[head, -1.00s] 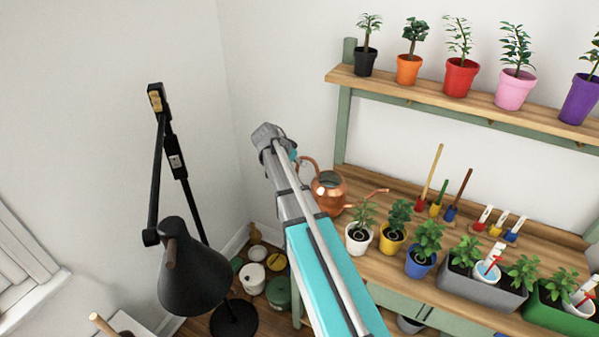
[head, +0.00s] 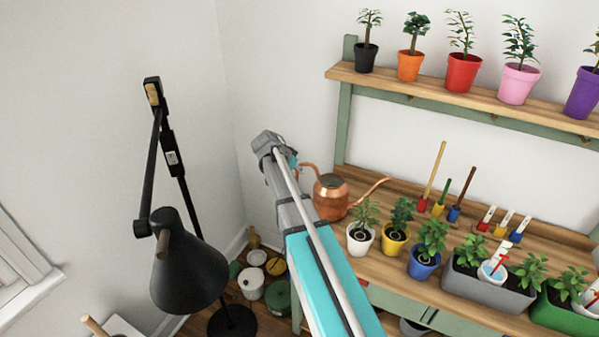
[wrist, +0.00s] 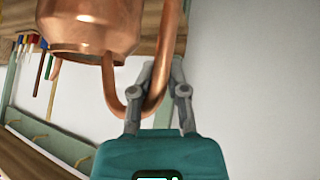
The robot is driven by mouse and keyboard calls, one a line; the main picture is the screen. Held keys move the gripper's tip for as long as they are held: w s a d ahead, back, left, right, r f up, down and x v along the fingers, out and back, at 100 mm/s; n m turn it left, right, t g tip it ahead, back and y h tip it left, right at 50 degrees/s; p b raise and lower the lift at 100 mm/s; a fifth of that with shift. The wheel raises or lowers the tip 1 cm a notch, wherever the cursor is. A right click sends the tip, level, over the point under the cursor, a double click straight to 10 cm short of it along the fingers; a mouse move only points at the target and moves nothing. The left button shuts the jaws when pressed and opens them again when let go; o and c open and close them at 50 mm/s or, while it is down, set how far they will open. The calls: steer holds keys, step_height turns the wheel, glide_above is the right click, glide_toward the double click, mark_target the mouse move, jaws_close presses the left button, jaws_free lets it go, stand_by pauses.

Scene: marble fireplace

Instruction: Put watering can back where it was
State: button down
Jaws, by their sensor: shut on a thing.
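The copper watering can (head: 331,200) is upright at the left end of the wooden potting bench, with its long spout pointing right. I cannot tell in the head view whether its base touches the bench top. In the wrist view its rounded body (wrist: 90,25) fills the upper left, and its looped handle (wrist: 122,103) reaches down to my gripper (wrist: 153,85). The grey fingers are shut on the handle. In the head view my own arm hides the fingers and part of the handle.
The potting bench (head: 372,275) carries a white pot (head: 360,239), a yellow pot (head: 395,243) and a blue pot (head: 423,262) right of the can. A shelf (head: 420,92) with potted plants hangs above. A black lamp (head: 188,268) stands left of my arm.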

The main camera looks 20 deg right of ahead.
steer(key=c, duration=0.6)
jaws_free()
steer(key=shift+f, duration=0.1)
steer(key=shift+a, duration=0.1)
steer(key=shift+p+v, duration=4.65)
steer(key=shift+v, duration=1.3)
steer(key=shift+s, duration=0.1)
steer(key=s+a+f+n+y, duration=0.1)
steer(key=s+a+n+y, duration=0.1)
steer(key=s+a+n, duration=0.2)
steer(key=s+a+f+n+y, duration=0.1)
steer(key=s+a+n+y, duration=0.2)
steer(key=s, duration=0.8)
steer(key=s+a+f+n+y, duration=0.2)
steer(key=s+a+n, duration=0.3)
steer(key=s+n, duration=0.1)
steer(key=shift+s+a+g+y, duration=0.15)
steer(key=shift+s+g+y, duration=0.2)
steer(key=shift+s, duration=0.45)
